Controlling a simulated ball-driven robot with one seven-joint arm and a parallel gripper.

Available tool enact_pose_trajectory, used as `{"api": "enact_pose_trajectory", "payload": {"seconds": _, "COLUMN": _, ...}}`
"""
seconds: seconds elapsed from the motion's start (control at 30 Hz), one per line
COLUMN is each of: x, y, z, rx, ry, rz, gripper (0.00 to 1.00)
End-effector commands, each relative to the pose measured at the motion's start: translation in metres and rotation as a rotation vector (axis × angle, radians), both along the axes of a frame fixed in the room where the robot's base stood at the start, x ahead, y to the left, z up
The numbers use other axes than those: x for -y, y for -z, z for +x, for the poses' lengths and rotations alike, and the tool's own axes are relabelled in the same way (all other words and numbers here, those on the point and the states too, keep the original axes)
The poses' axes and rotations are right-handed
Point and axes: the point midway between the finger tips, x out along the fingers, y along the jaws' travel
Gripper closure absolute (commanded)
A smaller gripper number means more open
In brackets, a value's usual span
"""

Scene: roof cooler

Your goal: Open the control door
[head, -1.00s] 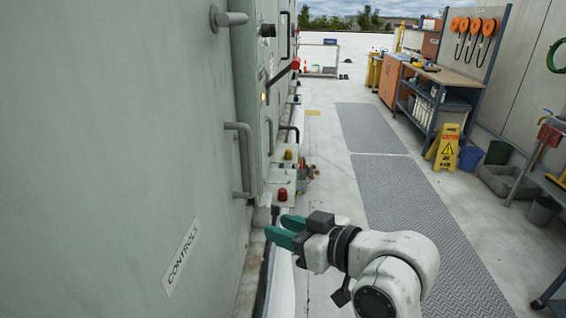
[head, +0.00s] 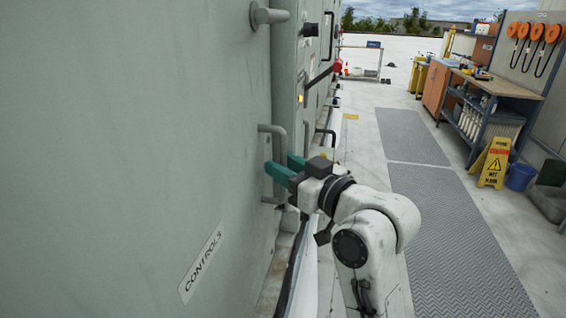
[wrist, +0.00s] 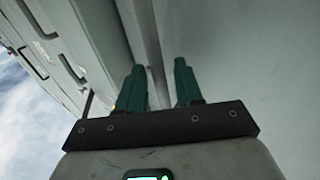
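The control door (head: 150,150) is the large grey-green panel filling the left of the head view, with a CONTROLS label (head: 201,262) low on it. Its grey bar handle (head: 282,141) stands upright near the door's right edge. My gripper (head: 281,165) has teal fingers pointing at the door, overlapping the lower half of the handle in this view. In the wrist view my gripper (wrist: 159,80) is open, its fingers apart. A grey strip runs between them, but I cannot tell whether it is the handle or the door edge. The door looks shut.
A grey knob-like latch (head: 268,15) sticks out high on the door. Further cabinets with a red-tipped lever (head: 337,65) continue beyond. A yellow caution sign (head: 492,163) and a workbench (head: 490,82) stand on the right. The walkway mat (head: 455,230) is clear.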

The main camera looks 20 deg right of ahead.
Motion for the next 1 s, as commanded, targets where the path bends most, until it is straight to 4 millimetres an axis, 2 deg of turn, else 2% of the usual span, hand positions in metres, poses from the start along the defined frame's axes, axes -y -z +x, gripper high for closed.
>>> {"api": "enact_pose_trajectory", "payload": {"seconds": 0.1, "x": -0.0025, "y": -0.0004, "z": 0.0063, "rx": 0.001, "ry": 0.000, "rz": 0.000, "gripper": 0.65}}
{"api": "enact_pose_trajectory", "payload": {"seconds": 0.4, "x": -0.0029, "y": 0.0002, "z": 0.0076, "rx": 0.000, "ry": 0.000, "rz": 0.000, "gripper": 0.65}}
{"api": "enact_pose_trajectory", "payload": {"seconds": 0.77, "x": -0.0027, "y": 0.0003, "z": 0.0074, "rx": 0.000, "ry": 0.000, "rz": 0.000, "gripper": 0.99}}
{"api": "enact_pose_trajectory", "payload": {"seconds": 1.0, "x": -0.0028, "y": 0.0004, "z": 0.0073, "rx": 0.000, "ry": 0.000, "rz": 0.000, "gripper": 1.00}}
